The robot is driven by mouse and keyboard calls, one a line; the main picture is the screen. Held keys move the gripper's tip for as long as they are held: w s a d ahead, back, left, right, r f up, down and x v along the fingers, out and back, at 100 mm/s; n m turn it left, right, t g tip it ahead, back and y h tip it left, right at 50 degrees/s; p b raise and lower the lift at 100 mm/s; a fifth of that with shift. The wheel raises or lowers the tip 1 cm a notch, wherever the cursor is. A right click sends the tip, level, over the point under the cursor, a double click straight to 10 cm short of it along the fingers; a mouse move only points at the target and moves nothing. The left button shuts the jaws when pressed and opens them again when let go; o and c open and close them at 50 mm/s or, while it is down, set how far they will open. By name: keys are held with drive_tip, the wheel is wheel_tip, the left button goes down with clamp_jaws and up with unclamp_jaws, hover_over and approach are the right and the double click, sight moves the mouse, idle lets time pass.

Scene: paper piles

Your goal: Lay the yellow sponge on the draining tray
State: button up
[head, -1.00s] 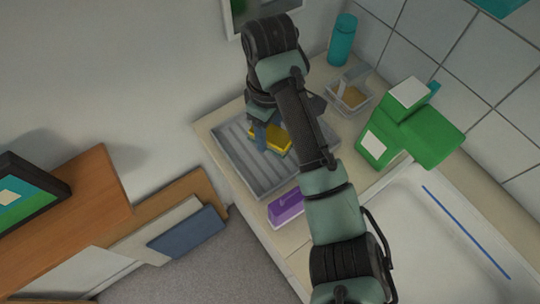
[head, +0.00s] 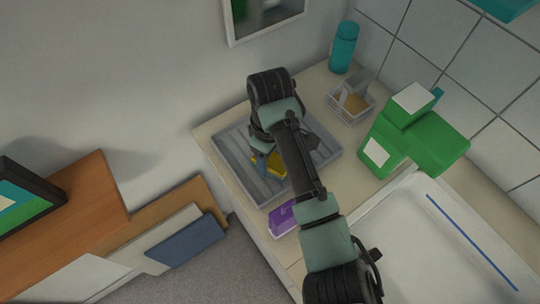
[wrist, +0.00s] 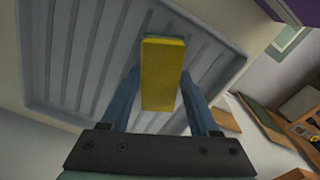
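The yellow sponge (head: 270,164) is over the grey ribbed draining tray (head: 236,153), partly hidden by my arm. In the wrist view the sponge (wrist: 162,76), with a thin green edge, lies between the two blue fingers of my gripper (wrist: 160,84), which touch both its sides. My gripper (head: 263,160) is shut on it. The tray's ribs (wrist: 98,62) show behind the sponge. The sponge is low over the tray; I cannot tell whether it touches the ribs.
A purple box (head: 283,218) lies on the counter near the tray's front corner. A clear container (head: 350,103), a teal bottle (head: 343,47) and a green object (head: 415,136) stand behind and right. A white sink (head: 420,235) is at right.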

sight(270, 159)
drive_tip(key=o, duration=0.3)
wheel_tip(270, 159, up, 12)
drive_tip(key=p, duration=0.4)
drive_tip(key=shift+r, duration=0.15)
